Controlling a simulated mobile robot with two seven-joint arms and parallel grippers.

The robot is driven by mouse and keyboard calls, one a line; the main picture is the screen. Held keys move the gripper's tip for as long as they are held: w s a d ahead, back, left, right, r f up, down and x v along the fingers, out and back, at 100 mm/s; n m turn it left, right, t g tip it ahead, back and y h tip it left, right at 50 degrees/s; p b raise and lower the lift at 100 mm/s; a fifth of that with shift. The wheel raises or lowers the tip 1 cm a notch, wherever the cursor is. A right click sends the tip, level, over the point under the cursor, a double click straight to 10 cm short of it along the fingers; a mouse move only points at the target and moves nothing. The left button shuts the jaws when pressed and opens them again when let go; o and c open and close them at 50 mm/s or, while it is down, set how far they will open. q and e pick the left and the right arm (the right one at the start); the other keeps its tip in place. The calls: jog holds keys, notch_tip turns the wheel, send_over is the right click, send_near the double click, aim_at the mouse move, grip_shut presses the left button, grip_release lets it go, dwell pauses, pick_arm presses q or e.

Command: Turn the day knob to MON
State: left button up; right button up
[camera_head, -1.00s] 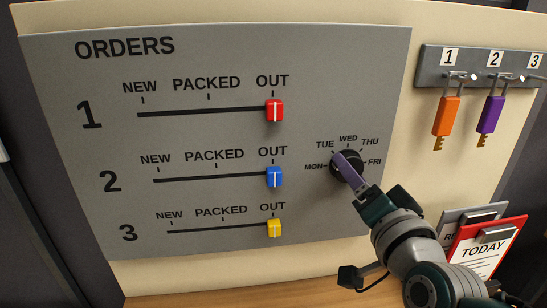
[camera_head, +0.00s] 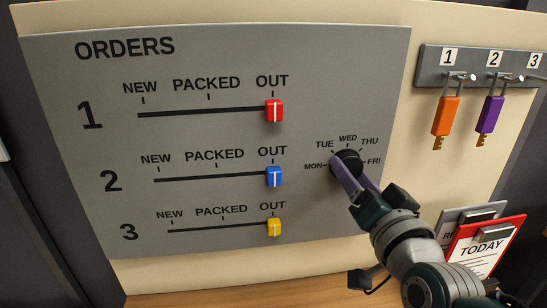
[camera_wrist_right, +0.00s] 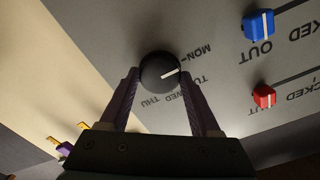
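The day knob (camera_head: 347,161) is a round black dial on the grey board, ringed by labels from MON to FRI. My left gripper is not in view.
Red (camera_head: 275,110), blue (camera_head: 274,176) and yellow (camera_head: 274,227) sliders all stand at OUT, left of the knob. Orange (camera_head: 446,115) and purple (camera_head: 490,114) keys hang from a rack at the upper right. A red TODAY clipboard (camera_head: 487,250) stands at the lower right.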

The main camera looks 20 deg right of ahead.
jog(key=o, duration=0.5)
jog(key=shift+c, duration=0.2)
jog(key=v, duration=1)
jog(key=shift+d, duration=0.1)
